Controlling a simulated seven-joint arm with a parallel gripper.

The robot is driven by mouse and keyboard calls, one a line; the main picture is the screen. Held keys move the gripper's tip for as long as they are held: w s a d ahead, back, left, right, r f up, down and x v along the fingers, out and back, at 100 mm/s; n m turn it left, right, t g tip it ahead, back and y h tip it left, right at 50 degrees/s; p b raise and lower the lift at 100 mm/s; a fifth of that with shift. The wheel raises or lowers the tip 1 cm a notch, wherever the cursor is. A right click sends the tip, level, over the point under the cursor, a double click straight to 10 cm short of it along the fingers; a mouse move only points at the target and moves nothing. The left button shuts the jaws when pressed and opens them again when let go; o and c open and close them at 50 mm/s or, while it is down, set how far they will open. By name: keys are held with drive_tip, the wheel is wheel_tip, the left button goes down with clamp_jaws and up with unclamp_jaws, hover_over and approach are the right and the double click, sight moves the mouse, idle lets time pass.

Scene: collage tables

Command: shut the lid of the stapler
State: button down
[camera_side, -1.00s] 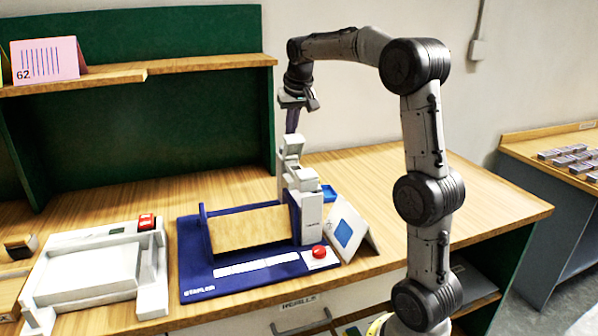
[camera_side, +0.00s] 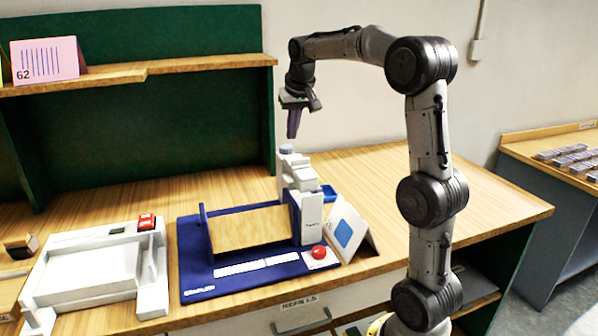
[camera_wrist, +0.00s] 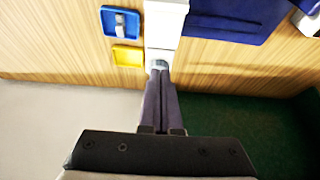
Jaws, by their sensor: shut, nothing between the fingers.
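The white and grey stapler (camera_side: 303,196) stands at the right end of a blue base (camera_side: 188,252) on the wooden bench. Its lid (camera_side: 299,175) lies down on the body in the side view; whether it is fully latched I cannot tell. My gripper (camera_side: 293,136) is shut and empty, pointing down just above the stapler's back end, with a small gap to the grey round part (camera_side: 286,149) there. In the wrist view my shut fingers (camera_wrist: 160,82) reach toward the stapler (camera_wrist: 164,25), whose near end they partly cover.
A red button (camera_side: 319,252) and a white tent card (camera_side: 347,232) are at the base's right. A blue tray (camera_wrist: 121,22) and a yellow tray (camera_wrist: 127,55) lie beside the stapler. A white device (camera_side: 92,268) stands left; a shelf (camera_side: 190,66) is behind.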

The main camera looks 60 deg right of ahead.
drive_tip(key=shift+r, duration=2.5)
drive_tip(key=shift+a, duration=0.1)
drive_tip(key=s+a+r+n+t+y, duration=0.15)
drive_tip(key=s+a, duration=0.25)
drive_tip(key=a, duration=0.5)
drive_tip(key=s+a+r+n+t+h, duration=0.1)
drive_tip(key=s+a+r+n, duration=0.15)
drive_tip(key=a, duration=0.65)
drive_tip(key=s+a+f+n+y, duration=0.1)
drive_tip(key=s+a+f+n, duration=0.1)
drive_tip(key=s+a+f, duration=0.2)
drive_tip(key=s+a+f+n+y, duration=0.1)
drive_tip(key=s+a+f+n, duration=0.2)
drive_tip(key=s+f, duration=0.8)
wheel_tip(320, 180, down, 2)
drive_tip(key=shift+a+y, duration=0.35)
drive_tip(key=shift+a, duration=0.6)
drive_tip(key=shift+s, duration=0.1)
